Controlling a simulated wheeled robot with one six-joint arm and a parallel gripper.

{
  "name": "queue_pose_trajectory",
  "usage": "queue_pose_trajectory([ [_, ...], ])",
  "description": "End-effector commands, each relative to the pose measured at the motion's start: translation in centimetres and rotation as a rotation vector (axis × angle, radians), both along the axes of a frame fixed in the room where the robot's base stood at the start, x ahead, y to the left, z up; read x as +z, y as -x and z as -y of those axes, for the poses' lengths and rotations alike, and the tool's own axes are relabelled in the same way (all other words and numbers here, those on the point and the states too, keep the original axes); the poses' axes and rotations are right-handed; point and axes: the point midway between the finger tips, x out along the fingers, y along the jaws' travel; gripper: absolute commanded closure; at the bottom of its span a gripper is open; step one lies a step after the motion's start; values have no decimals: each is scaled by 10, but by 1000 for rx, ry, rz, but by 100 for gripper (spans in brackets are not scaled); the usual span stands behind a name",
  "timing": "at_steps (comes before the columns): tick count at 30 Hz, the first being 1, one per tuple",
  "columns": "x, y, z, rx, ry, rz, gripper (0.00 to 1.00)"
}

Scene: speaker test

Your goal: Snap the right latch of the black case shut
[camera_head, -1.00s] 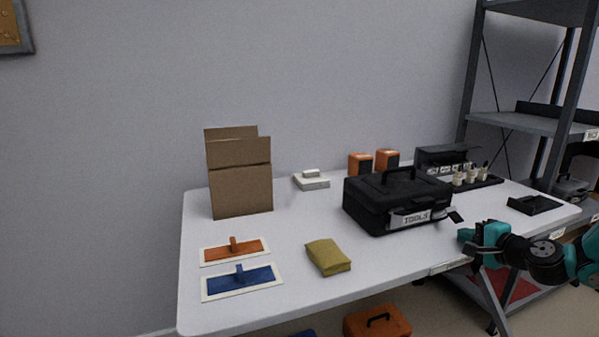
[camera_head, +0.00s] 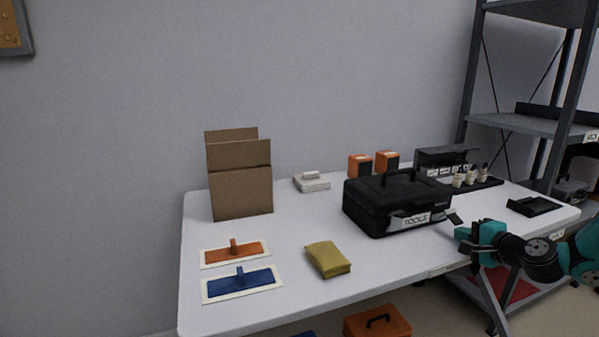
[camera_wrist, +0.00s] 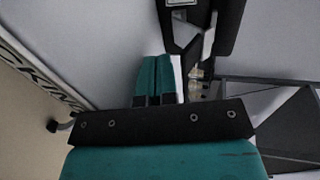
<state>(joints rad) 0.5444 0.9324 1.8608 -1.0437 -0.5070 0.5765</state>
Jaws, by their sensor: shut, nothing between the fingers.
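The black case (camera_head: 385,203) stands on the table with its lid down, its handle up and a TOOLS label on its front. Its right latch (camera_head: 454,218) sticks out from the front at the right end, swung away from the case. My gripper (camera_head: 461,234) is just in front of and below that latch, with a small gap. In the wrist view, the teal fingers (camera_wrist: 155,64) are together and empty. The black case (camera_wrist: 228,22) is beyond them at the top of that view, partly cut off. Whether a finger touches the latch cannot be told.
A black rack with small bottles (camera_head: 470,178) stands behind the case on the right, and a black tray (camera_head: 534,205) lies further right. A yellow cloth (camera_head: 328,258) lies front left of the case. The table (camera_head: 385,270) is clear before the case.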

Motion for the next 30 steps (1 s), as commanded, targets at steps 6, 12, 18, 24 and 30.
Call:
queue_pose_trajectory([
  [6, 1, -2, -1, 0, 0, 0, 100],
  [12, 1, -2, -1, 0, 0, 0, 100],
  [18, 0, 3, 2, -1, 0, -1, 100],
  [24, -1, 19, 7, -1, 0, -2, 100],
  [30, -1, 35, 13, -2, -1, -2, 100],
])
